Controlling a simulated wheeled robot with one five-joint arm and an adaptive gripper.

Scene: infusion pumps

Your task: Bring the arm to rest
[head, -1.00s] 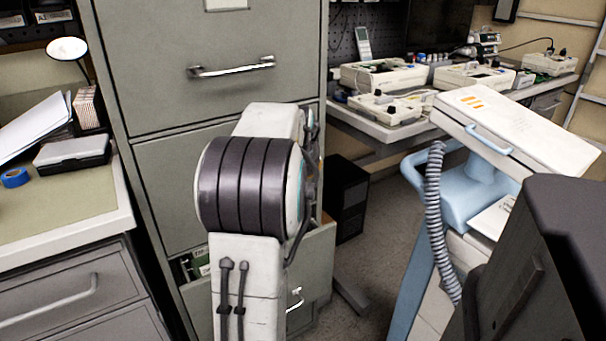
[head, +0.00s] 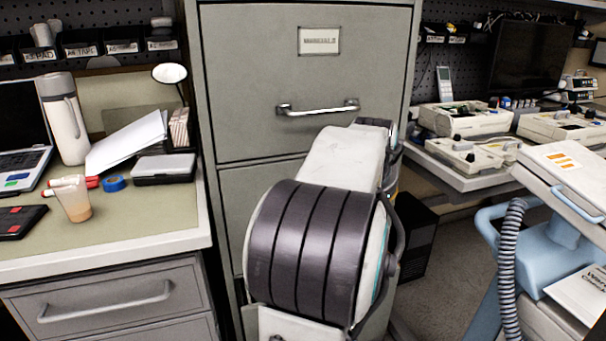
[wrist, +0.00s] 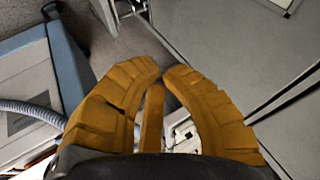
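My arm stands up in front of the grey filing cabinet (head: 300,60) in the head view, with its dark banded joint across the lower middle. My gripper is hidden in the head view. In the wrist view my gripper (wrist: 162,70) has its two yellow fingers with their tips almost together. I see nothing held at the tips. Between the finger bases a narrow yellow strip and some pale shapes show, too partly covered to name. The lower part of the cabinet is mostly hidden behind my arm.
A desk (head: 150,220) with a laptop (head: 22,160), flask (head: 65,125) and cup (head: 74,202) is on the left. A blue and white cart (head: 550,255) stands close on the right. Pumps (head: 465,118) sit on the bench behind. Some floor (head: 440,280) is clear between cabinet and cart.

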